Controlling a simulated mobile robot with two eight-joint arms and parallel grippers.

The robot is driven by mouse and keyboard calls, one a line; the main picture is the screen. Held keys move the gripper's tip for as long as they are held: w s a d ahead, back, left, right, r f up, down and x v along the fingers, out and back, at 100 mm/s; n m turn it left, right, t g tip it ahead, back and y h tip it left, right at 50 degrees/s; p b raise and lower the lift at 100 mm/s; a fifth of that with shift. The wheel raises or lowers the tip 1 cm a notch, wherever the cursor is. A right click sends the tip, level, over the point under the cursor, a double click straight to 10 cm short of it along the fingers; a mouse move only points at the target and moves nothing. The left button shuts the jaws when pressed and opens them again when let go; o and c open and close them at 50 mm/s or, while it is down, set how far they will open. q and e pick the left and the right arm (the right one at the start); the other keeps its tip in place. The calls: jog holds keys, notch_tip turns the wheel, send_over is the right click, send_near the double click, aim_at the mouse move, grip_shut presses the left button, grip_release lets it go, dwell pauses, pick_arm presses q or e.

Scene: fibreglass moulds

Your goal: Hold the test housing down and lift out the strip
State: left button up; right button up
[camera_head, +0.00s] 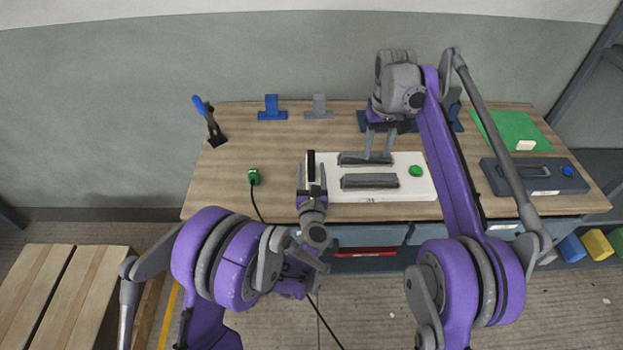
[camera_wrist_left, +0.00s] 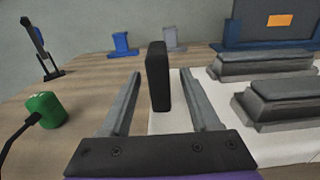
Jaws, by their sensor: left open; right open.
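The likely test housing is the white base (camera_head: 415,190) with two long grey blocks, a rear one (camera_head: 352,159) and a front one (camera_head: 369,181), and a green button (camera_head: 416,171). A black upright block (camera_head: 311,160) stands at its left end. My left gripper (camera_head: 312,176) is open, its fingers on either side of this block; in the left wrist view the block (camera_wrist_left: 158,75) shows between and beyond the fingers. My right gripper (camera_head: 379,152) is open, pointing down at the rear grey block, partly hiding it. I cannot make out a separate strip; contact there is unclear.
A green device (camera_head: 253,177) with a black cable lies left of the base. A lever clamp (camera_head: 210,120), a blue stand (camera_head: 272,108) and a grey stand (camera_head: 319,107) are behind. A dark box (camera_head: 560,184) and a green sheet (camera_head: 505,130) lie right.

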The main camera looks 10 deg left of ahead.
pick_arm(q)
jog(key=shift+w, duration=0.1)
grip_shut()
dwell(0.3)
dwell(1.3)
